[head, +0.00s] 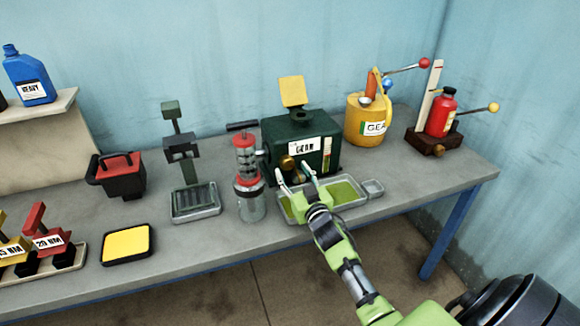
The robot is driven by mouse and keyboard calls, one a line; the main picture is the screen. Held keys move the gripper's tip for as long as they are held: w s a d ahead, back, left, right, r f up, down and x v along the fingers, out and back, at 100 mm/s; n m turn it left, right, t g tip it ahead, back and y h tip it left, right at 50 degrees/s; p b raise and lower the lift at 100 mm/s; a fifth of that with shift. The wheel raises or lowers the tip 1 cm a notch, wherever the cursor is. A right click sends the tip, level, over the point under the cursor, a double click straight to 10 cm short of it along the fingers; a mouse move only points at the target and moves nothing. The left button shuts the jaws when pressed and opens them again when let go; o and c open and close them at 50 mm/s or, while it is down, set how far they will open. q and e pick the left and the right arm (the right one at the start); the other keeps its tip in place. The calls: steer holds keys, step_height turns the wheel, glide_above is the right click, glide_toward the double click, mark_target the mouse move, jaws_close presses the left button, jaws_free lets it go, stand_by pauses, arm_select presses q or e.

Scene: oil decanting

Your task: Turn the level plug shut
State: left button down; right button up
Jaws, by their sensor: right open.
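The dark green gear housing (315,128) stands on the bench with a label reading GEAR and a raised yellow lid. A brass plug (287,162), apparently the level plug, sits low on its front face. My right gripper (293,172) reaches in from the lower right, with its two fingertips apart just in front of and below the plug. I cannot tell whether a fingertip touches the plug. Whether the plug is tight or loose does not show. My left gripper is out of view.
A tray with green oil (346,190) lies under my right gripper. A pump with a clear cylinder (250,208) stands close left. A yellow can (366,122) and red bottle (441,115) stand right. A yellow pad (126,244) lies front left, with free bench around it.

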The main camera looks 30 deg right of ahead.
mark_target(287, 163)
steer(key=shift+x, duration=1.45)
steer(key=c, duration=1.1)
